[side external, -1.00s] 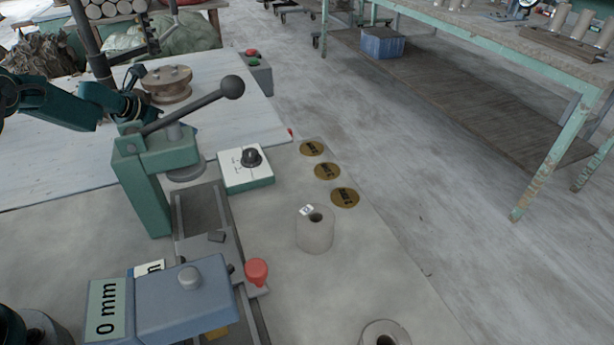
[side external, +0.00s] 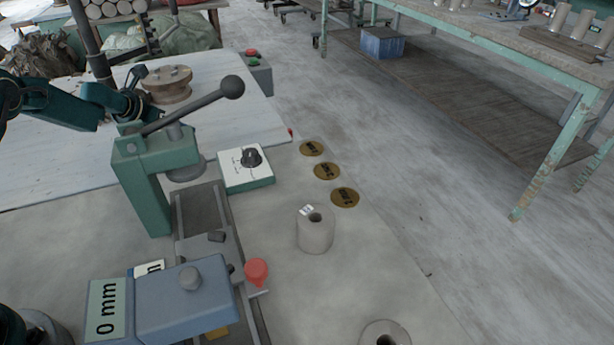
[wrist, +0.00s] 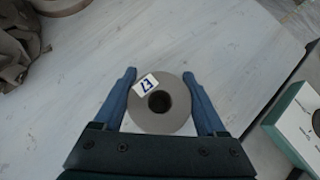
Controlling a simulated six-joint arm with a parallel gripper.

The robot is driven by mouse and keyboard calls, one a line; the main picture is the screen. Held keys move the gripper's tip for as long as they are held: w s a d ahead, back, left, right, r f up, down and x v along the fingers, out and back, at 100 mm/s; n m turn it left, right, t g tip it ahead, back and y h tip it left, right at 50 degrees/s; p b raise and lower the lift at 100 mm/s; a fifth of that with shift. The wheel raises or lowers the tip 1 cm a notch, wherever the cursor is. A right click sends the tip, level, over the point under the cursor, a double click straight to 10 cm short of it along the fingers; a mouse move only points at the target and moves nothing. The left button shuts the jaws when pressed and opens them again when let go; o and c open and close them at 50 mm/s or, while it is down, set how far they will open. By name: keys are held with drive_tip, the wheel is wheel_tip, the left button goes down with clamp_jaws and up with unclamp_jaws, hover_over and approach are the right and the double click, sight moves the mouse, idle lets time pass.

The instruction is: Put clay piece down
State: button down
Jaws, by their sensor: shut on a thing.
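My gripper (wrist: 160,78) is shut on a grey clay piece (wrist: 162,122), a short cylinder with a dark central hole and a white tag with blue marks on top. Both blue fingers press its sides. Beneath it is the pale wooden board (wrist: 235,55); I cannot tell whether the piece touches it. In the side external view the board (side external: 235,115) lies behind the green press (side external: 150,185). My arm reaches in there from the left, and the gripper and held piece are mostly hidden behind the press.
A wooden spool-shaped stand (side external: 168,92) is on the board. A white and green dial box (side external: 246,170) stands beside the press. Another tagged clay cylinder (side external: 315,238) and three brass discs (side external: 326,171) are on the grey table. A blue gauge block (side external: 185,300) is in front.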

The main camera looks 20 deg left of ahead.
drive_tip(key=shift+r, duration=0.9)
drive_tip(key=r, duration=0.2)
drive_tip(key=a+r, duration=0.1)
drive_tip(key=shift+s, duration=0.4)
drive_tip(key=s+a+r, duration=0.6)
drive_tip(key=s, duration=0.2)
drive_tip(key=d+r+m+h, duration=0.3)
drive_tip(key=d+r, duration=1)
drive_tip(key=d, duration=0.4)
drive_tip(key=s+d+r+m, duration=0.1)
drive_tip(key=s+d+r, duration=0.2)
drive_tip(key=s+d, duration=0.55)
drive_tip(key=m+g+h, duration=0.6)
drive_tip(key=m+g, duration=0.3)
drive_tip(key=m, duration=0.5)
hover_over(381, 306)
drive_tip(key=a, duration=0.4)
wheel_tip(381, 306, down, 22)
drive_tip(key=shift+d+f, duration=0.15)
drive_tip(key=shift+f, duration=0.1)
drive_tip(key=shift+d+f, duration=0.1)
drive_tip(key=shift+f, duration=1.95)
